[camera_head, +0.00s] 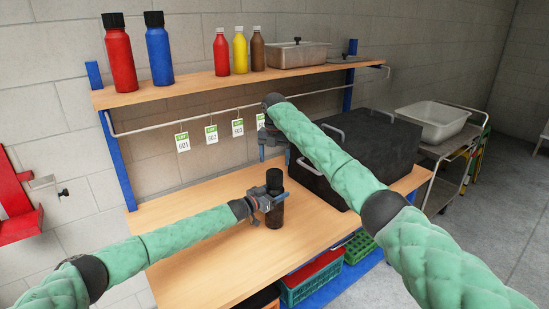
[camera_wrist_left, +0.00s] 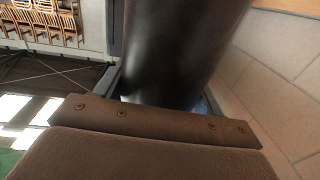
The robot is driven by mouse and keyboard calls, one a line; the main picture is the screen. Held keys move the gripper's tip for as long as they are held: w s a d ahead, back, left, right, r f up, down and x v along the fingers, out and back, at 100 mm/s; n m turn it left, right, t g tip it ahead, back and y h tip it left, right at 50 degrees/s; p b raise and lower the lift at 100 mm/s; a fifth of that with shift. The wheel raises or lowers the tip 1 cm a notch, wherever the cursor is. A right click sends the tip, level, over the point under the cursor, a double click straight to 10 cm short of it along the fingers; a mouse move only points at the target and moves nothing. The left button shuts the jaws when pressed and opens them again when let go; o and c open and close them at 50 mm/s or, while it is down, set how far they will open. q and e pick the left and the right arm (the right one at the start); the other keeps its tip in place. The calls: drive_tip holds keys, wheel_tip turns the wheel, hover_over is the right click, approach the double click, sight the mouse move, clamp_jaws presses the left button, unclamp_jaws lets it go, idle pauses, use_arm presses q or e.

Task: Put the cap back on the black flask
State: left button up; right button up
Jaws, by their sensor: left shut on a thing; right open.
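The black flask (camera_head: 276,217) stands upright on the wooden worktop (camera_head: 205,258). My left gripper (camera_head: 264,201) is shut around its side; the flask also shows as a large dark cylinder in the left wrist view (camera_wrist_left: 175,50). A dark top part (camera_head: 274,179) rises above my left gripper; I cannot tell whether it is a separate cap or the flask's own neck. My right gripper (camera_head: 272,147) is open, above and behind the flask near the hanging tags, apart from it. Its fingertips are small and partly hard to make out. No loose cap is clearly visible.
A shelf (camera_head: 190,94) above holds red and blue flasks, several sauce bottles and a steel pan. A large black box (camera_head: 355,150) stands right of the flask. Crates (camera_head: 312,285) lie below. A trolley with a basin (camera_head: 432,121) is at the right. The left worktop is clear.

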sight(275, 172)
drive_tip(key=shift+n, duration=0.7)
drive_tip(key=shift+f, duration=0.1)
drive_tip(key=shift+f, duration=3.9)
